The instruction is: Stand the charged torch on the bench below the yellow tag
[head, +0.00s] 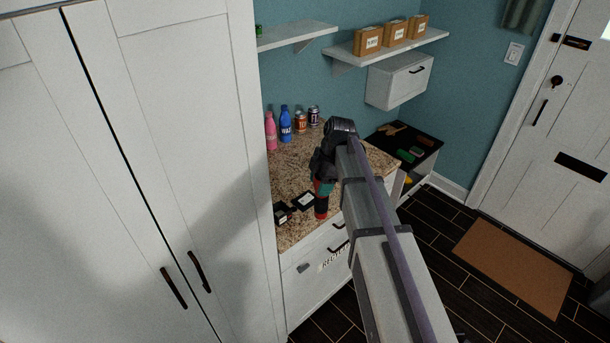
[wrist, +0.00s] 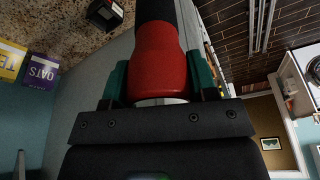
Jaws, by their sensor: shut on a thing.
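My gripper (head: 323,187) has green fingers shut on a torch (head: 321,208). It holds the torch over the front part of the granite bench (head: 290,163). In the wrist view the torch (wrist: 160,60) has a red head and a black body and sits between the green fingers (wrist: 158,85). The torch's far end is cut off there, and I cannot tell if it touches the bench. A yellow tag (wrist: 10,60) is on the wall beside a purple tag (wrist: 40,70) in the wrist view. I cannot make out either tag in the head view.
Two dark items, a black box (head: 281,213) and a white-labelled one (head: 306,200), lie on the bench near the torch. A pink bottle (head: 270,132), a blue bottle (head: 285,125) and two cans stand at the back. A tall white cabinet (head: 150,170) borders the left.

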